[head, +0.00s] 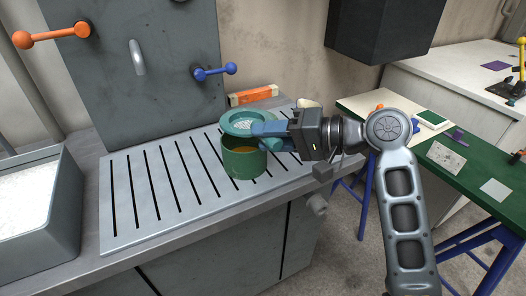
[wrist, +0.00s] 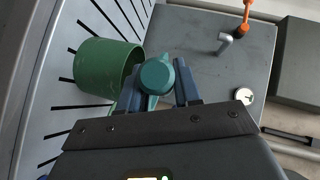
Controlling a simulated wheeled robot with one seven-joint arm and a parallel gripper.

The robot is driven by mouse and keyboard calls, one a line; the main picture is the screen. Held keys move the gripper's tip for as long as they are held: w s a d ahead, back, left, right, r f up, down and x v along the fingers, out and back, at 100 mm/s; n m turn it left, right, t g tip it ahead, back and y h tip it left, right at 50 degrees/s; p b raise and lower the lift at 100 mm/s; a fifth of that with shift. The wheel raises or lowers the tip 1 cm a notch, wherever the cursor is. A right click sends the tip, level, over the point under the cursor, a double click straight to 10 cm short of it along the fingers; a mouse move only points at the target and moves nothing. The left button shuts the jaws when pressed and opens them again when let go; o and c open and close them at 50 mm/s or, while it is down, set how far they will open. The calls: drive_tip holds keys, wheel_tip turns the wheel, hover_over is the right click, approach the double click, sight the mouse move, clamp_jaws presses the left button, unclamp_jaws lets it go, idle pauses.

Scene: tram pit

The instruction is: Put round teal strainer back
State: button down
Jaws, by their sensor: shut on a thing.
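The round teal strainer (head: 242,122) has a pale mesh centre and shows at the top of a green pot (head: 243,163) in the head view. My gripper (head: 271,132) comes in from the right and is shut on the strainer's handle side. In the wrist view the rounded teal end of the strainer (wrist: 157,75) sits between the blue fingers of my gripper (wrist: 157,92), with the green pot (wrist: 98,62) to the left. Whether the strainer touches the pot's rim is unclear. The pot stands upright on the slotted metal plate (head: 140,231), with something orange-brown inside.
An orange box (head: 253,95) lies behind the pot. A grey panel (head: 140,75) with orange and blue knobbed levers rises at the back. A grey bin of white material (head: 40,215) stands left. A dark box (head: 380,30) hangs upper right. The plate's left part is clear.

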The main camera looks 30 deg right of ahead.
drive_tip(key=shift+w+a+f, duration=0.15)
drive_tip(key=shift+a+f, duration=0.25)
drive_tip(key=shift+a, duration=0.15)
drive_tip(key=shift+f+p, duration=0.5)
drive_tip(key=shift+f, duration=1.25)
drive_tip(key=c, duration=0.8)
unclamp_jaws()
drive_tip(key=shift+f, duration=0.1)
drive_tip(key=b+v, duration=0.2)
drive_tip(key=v, duration=0.5)
drive_tip(key=shift+d, duration=0.45)
